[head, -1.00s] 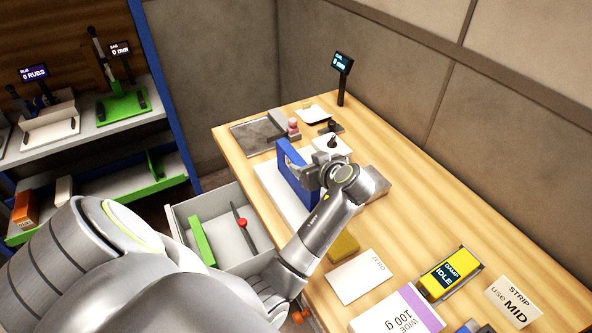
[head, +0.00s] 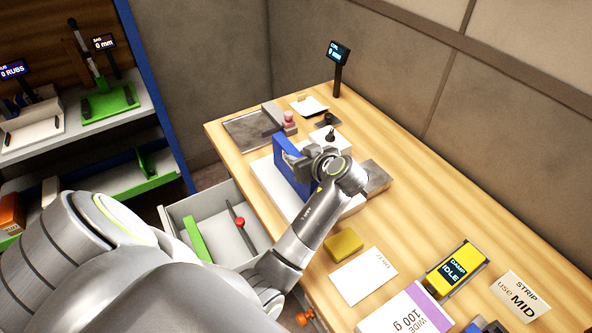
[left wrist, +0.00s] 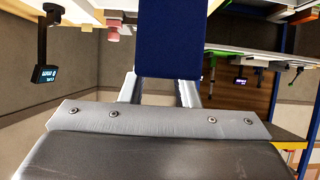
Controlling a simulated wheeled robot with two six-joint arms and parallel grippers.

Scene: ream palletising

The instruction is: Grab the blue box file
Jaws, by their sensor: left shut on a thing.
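The blue box file (head: 290,172) stands upright at the white board (head: 267,178) on the wooden table, in the head view. My left gripper (head: 300,158) is shut on its upper part. In the left wrist view the blue box file (left wrist: 168,38) fills the space between the two fingers (left wrist: 160,90). Its lower right side is hidden by my left arm in the head view. I cannot tell whether its bottom touches the board. My right gripper is in neither view.
A grey tray (head: 250,130) and a small pink-topped item (head: 289,120) lie behind the file. A yellow block (head: 344,243), a white card (head: 362,275) and a yellow device (head: 455,268) lie in front. An open drawer (head: 183,210) juts out at the left.

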